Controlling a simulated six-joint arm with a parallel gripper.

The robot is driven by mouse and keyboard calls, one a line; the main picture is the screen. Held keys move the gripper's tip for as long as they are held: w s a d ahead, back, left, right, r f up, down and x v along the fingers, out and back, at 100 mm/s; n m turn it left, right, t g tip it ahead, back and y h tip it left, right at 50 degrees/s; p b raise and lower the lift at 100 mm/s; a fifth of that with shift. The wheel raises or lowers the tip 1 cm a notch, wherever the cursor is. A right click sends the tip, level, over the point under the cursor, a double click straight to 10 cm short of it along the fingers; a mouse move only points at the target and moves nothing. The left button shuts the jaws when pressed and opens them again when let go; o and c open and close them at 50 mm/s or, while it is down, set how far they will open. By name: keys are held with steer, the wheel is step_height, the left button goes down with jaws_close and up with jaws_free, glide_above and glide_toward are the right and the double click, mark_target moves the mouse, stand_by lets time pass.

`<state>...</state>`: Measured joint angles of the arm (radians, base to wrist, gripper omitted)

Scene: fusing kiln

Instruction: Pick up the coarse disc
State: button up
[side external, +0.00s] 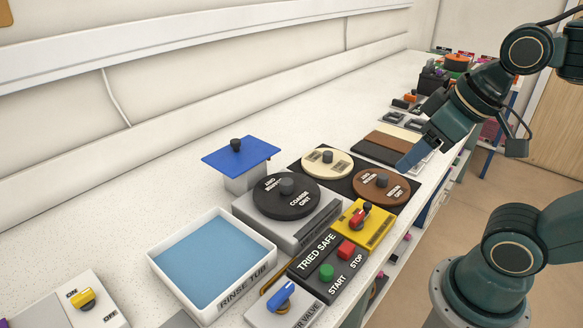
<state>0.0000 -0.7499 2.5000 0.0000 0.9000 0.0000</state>
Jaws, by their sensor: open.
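The coarse disc (270,205) is black, with a grey knob in its middle and white "COARSE GRIT" lettering. It lies flat on top of a grey machine (288,236). My gripper (405,166) is open and points down and to the left. It appears above and behind the brown disc (382,188), to the right of the coarse disc in the picture and well apart from it. I see nothing between its jaws, though the gap between them is hard to make out.
A cream disc (316,163) and the brown disc lie on a dark mat (346,184). A blue plate (241,155) with a knob stands behind the coarse disc. A rinse tub (265,268), yellow switch box (371,236) and start-stop box (311,258) are in front. Bare counter lies behind.

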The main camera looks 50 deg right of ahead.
steer(key=shift+w, duration=0.1)
steer(key=n+g+y, duration=0.1)
steer(key=n+y, duration=1.1)
steer(key=n, duration=0.1)
glide_toward(306, 185)
step_height(306, 185, up, 3)
steer(key=a, duration=0.2)
steer(key=shift+d+r+n+t+y, duration=0.1)
steer(key=shift+d+n+t+y, duration=0.2)
steer(key=shift+d+t, duration=0.15)
steer(key=shift+x, duration=4.35)
steer(key=shift+g, duration=0.25)
